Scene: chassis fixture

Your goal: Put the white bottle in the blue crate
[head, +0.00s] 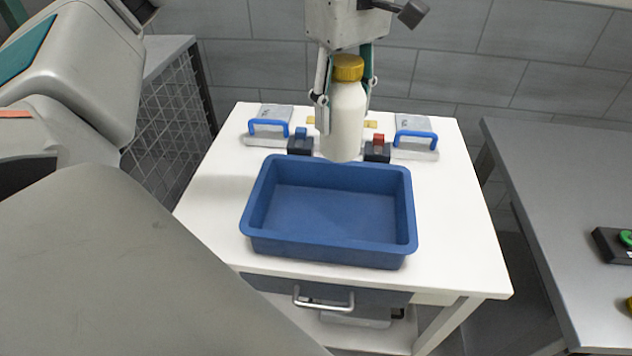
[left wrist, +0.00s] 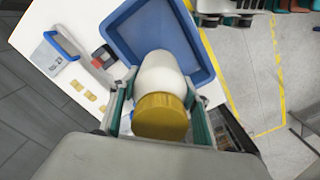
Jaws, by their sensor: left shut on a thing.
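The white bottle (head: 343,122) has a yellow cap and hangs upright in the head view. My left gripper (head: 343,95) is shut on it, with a finger on each side below the cap. In the left wrist view the bottle (left wrist: 158,75) shows between the fingers, cap towards the camera. The blue crate (head: 330,255) stands on the white table, and its inside looks empty. In the head view the bottle's base overlaps the crate's back rim; its exact height above the table is hard to tell. The crate (left wrist: 122,22) also shows beyond the bottle in the left wrist view. My right gripper is not in view.
The white table (head: 460,220) has two blue-handled fixtures (head: 268,128) (head: 416,135) and two small dark blocks (head: 300,145) (head: 377,152) behind the crate. A drawer (head: 323,297) is under the tabletop. A grey bench (head: 560,180) stands at right, a mesh-sided cabinet (head: 165,120) at left.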

